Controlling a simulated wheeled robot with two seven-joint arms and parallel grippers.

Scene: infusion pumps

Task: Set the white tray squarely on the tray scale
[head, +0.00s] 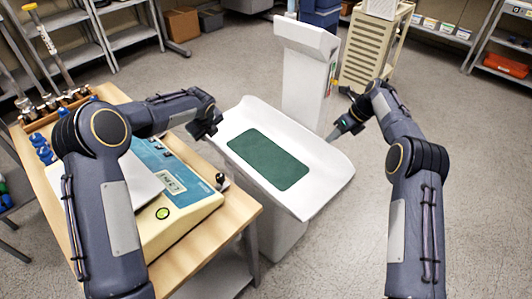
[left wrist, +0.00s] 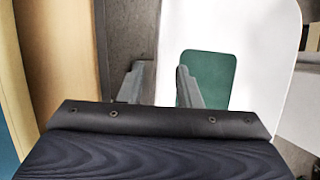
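The white tray (head: 325,160) is a wide pan with raised, curved ends and a dark green mat (head: 268,158) in its middle. It lies over a white pedestal (head: 275,240), which I take to be the tray scale; the contact between them is hidden. My left gripper (head: 207,132) is at the tray's left edge. In the left wrist view its fingers (left wrist: 160,85) are apart, with the tray's edge (left wrist: 240,25) showing between them. My right gripper (head: 338,130) is by the tray's far right edge; its finger gap is too small to make out.
A white column (head: 305,75) stands right behind the tray. A beige cart (head: 370,50) stands behind. The floor at right is clear.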

